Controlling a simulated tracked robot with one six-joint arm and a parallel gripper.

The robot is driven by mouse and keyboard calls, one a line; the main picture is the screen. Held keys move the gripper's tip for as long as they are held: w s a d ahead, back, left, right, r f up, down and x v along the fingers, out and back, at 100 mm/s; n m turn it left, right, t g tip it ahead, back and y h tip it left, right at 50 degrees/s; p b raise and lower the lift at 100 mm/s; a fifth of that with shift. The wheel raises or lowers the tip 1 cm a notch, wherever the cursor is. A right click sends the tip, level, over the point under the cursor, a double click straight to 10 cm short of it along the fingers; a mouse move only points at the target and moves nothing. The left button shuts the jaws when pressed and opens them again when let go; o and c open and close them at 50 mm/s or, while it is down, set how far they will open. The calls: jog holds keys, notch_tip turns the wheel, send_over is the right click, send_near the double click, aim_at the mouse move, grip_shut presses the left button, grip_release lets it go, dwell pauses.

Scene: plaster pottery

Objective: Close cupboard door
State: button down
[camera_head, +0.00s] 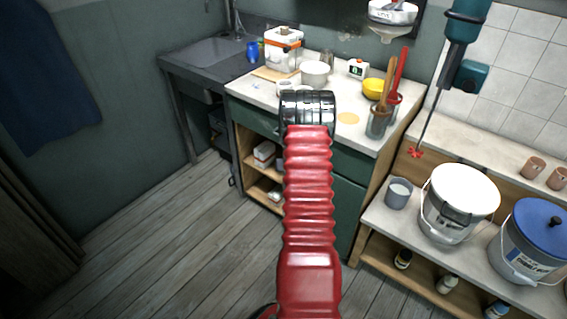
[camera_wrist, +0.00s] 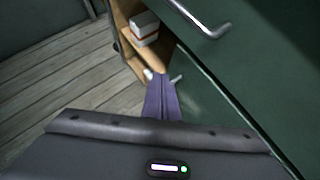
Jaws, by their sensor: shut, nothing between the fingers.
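The green cupboard stands under the pale worktop. In the head view a green door panel (camera_head: 347,207) shows right of my red arm, and open wooden shelves (camera_head: 250,150) show to the left. My arm hides the front between them. In the wrist view a green panel (camera_wrist: 205,105) lies below a drawer front with a metal handle (camera_wrist: 205,18). How far any door stands open I cannot tell. My gripper (camera_wrist: 162,78) is shut and empty, its purple fingers pointing toward the shelf opening and the left part of that panel. Whether they touch it is unclear. My gripper is hidden in the head view.
A white box (camera_wrist: 145,27) with an orange stripe sits on the shelf. The worktop (camera_head: 340,135) holds pots, a yellow bowl (camera_head: 374,88) and tools. A low bench at the right carries a white bucket (camera_head: 458,200) and a blue-lidded bucket (camera_head: 532,240). The plank floor (camera_head: 165,245) at left is clear.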

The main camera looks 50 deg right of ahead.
jog(key=a+r, duration=0.3)
jog(key=shift+a+r, duration=0.3)
jog(key=shift+a, duration=0.1)
dwell(0.5)
